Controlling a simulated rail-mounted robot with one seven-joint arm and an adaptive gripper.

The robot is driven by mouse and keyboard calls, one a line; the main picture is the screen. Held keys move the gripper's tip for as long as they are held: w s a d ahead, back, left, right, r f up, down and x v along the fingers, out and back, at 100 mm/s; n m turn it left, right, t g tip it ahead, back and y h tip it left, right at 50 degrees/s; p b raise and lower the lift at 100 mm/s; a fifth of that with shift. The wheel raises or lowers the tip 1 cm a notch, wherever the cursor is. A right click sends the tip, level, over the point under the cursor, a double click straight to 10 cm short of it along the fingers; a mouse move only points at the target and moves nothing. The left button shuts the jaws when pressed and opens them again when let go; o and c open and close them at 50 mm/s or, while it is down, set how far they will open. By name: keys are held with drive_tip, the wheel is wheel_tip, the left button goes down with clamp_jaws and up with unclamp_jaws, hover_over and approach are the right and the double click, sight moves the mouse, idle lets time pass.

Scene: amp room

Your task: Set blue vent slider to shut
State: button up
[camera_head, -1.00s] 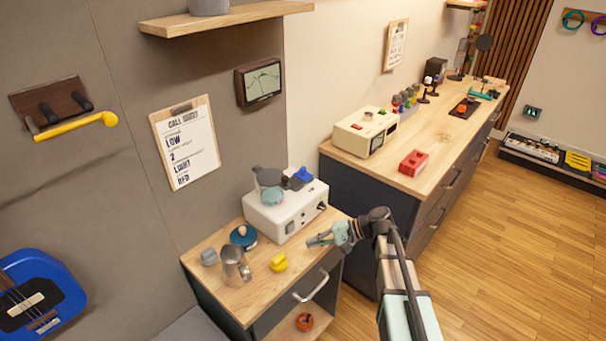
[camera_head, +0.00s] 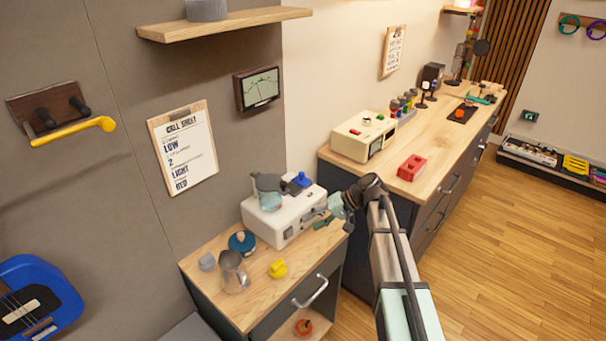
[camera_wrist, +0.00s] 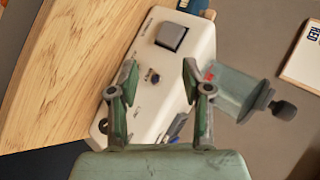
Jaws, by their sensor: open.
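A white box-shaped device (camera_head: 274,228) stands on the small wooden-topped cabinet. A blue piece (camera_head: 303,180), which looks like the vent slider, sits on its top beside a dark plate. My gripper (camera_head: 322,221) is open and empty, close to the device's front face at its right end. In the wrist view, my gripper's fingers (camera_wrist: 160,72) are spread over the device's panel (camera_wrist: 140,65), with a small dark knob (camera_wrist: 152,77) between them. I cannot tell whether they touch it. A grey square switch (camera_wrist: 171,38) lies beyond.
A grey-teal jar (camera_head: 269,196) stands on the device's top left. A metal jug (camera_head: 234,272), a blue round item (camera_head: 242,242) and a yellow piece (camera_head: 278,268) are on the cabinet top (camera_head: 255,292). A longer counter (camera_head: 445,140) stands to the right.

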drive_tip(key=w+r+n+h, duration=0.3)
drive_tip(key=w+r+n, duration=0.3)
drive_tip(key=w+r, duration=0.4)
drive_tip(key=n+t+h, duration=0.2)
drive_tip(key=n+h, duration=0.1)
drive_tip(key=n, duration=0.3)
approach(302, 173)
drive_tip(key=p+x, duration=0.4)
drive_tip(key=x, duration=0.5)
drive_tip(key=shift+f+p, duration=0.1)
drive_tip(key=shift+p, duration=0.2)
clamp_jaws()
